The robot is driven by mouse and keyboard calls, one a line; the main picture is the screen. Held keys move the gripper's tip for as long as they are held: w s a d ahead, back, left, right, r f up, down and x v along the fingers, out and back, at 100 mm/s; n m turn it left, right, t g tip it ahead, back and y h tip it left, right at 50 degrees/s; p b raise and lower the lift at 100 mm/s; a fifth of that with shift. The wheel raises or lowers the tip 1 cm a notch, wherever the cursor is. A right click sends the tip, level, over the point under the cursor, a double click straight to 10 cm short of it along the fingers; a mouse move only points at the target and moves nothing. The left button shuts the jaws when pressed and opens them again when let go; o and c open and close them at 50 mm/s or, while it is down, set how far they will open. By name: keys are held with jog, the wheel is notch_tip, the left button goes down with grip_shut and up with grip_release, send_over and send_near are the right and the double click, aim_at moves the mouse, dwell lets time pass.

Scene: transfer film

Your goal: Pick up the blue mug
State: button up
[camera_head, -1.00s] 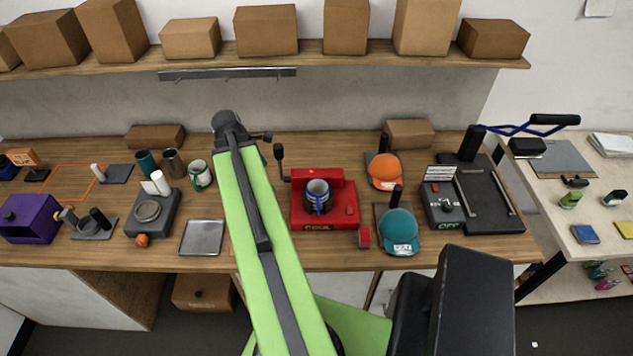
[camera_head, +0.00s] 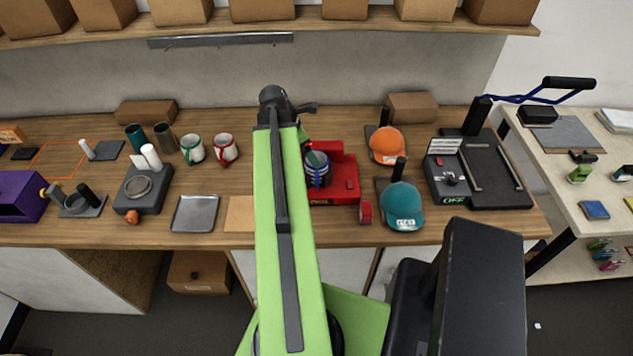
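The blue mug (camera_head: 319,172), dark and pale with a blue handle facing the front, stands upright in the red press machine (camera_head: 346,184) at the middle of the workbench. My green arm comes up from the bottom and covers the machine's left part, close beside the mug. The dark end of my arm with my gripper (camera_head: 287,104) is up and to the left of the mug in the picture. The fingers are mostly hidden behind the arm, so their opening does not show.
A green-and-white mug (camera_head: 193,149) and a red-and-white mug (camera_head: 225,149) stand left of my arm. An orange cap (camera_head: 388,144) and a teal cap (camera_head: 402,206) are right of the machine. A black press (camera_head: 490,180) stands further right. A shelf with boxes runs above.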

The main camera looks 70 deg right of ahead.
jog(key=b+x, duration=0.5)
jog(key=x, duration=0.1)
jog(key=shift+s+d+f, duration=0.1)
jog(key=shift+d+f, duration=0.05)
jog(key=shift+f, duration=0.1)
jog(key=shift+r, duration=0.2)
jog(key=shift+c, duration=0.3)
grip_shut()
jog(key=shift+p, duration=0.3)
notch_tip(320, 180, up, 18)
jog(key=p, duration=1.8)
